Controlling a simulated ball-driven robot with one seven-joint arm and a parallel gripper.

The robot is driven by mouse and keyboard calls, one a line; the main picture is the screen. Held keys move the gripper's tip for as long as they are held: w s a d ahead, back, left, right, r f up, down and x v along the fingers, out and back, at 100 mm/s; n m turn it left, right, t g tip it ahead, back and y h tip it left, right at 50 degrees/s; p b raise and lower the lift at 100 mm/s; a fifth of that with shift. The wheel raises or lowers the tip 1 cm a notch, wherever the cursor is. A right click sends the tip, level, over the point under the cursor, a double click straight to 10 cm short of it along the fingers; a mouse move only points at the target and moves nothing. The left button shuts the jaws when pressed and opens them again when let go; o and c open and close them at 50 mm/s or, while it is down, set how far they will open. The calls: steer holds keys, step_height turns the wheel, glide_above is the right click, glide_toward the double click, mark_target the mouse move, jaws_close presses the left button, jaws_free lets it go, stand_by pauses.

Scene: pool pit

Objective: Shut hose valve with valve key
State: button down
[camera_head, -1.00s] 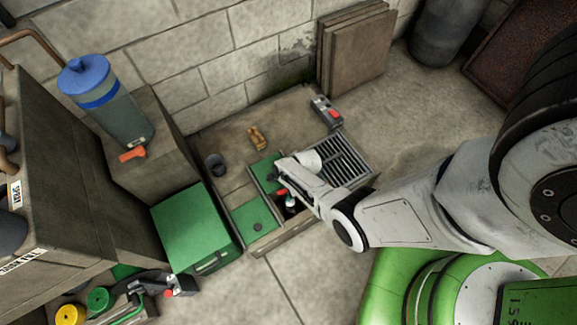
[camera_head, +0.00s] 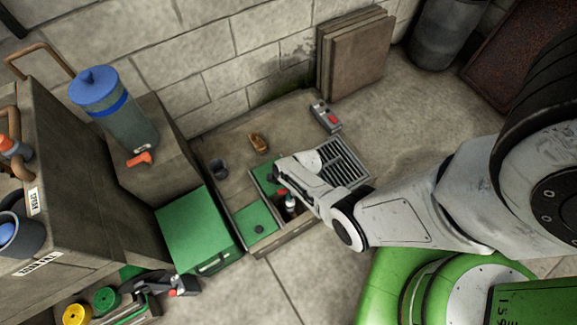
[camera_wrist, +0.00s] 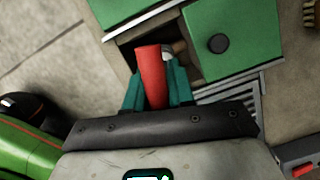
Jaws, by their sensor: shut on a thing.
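My gripper (camera_wrist: 156,84) has teal fingers, shut on a red tapered handle (camera_wrist: 151,62) in the wrist view. I cannot tell whether this is the valve key; its lower part is hidden. A small whitish part shows just behind it, over a dark opening between green panels (camera_wrist: 243,35). In the head view my gripper (camera_head: 282,190) is low over the box with green panels (camera_head: 256,222), mostly hidden by my arm. A red and white piece (camera_head: 291,200) shows beside it. An orange-red lever (camera_head: 140,158) sits at the foot of the blue-lidded canister (camera_head: 122,124); I cannot tell whether it is the hose valve.
A grey grate (camera_head: 343,162) adjoins the box. A red-buttoned grey device (camera_head: 325,117) lies beyond. Slabs (camera_head: 355,58) lean on the wall.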

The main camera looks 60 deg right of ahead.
steer(key=shift+r+p, duration=3.65)
steer(key=shift+r, duration=0.3)
steer(key=shift+f, duration=0.1)
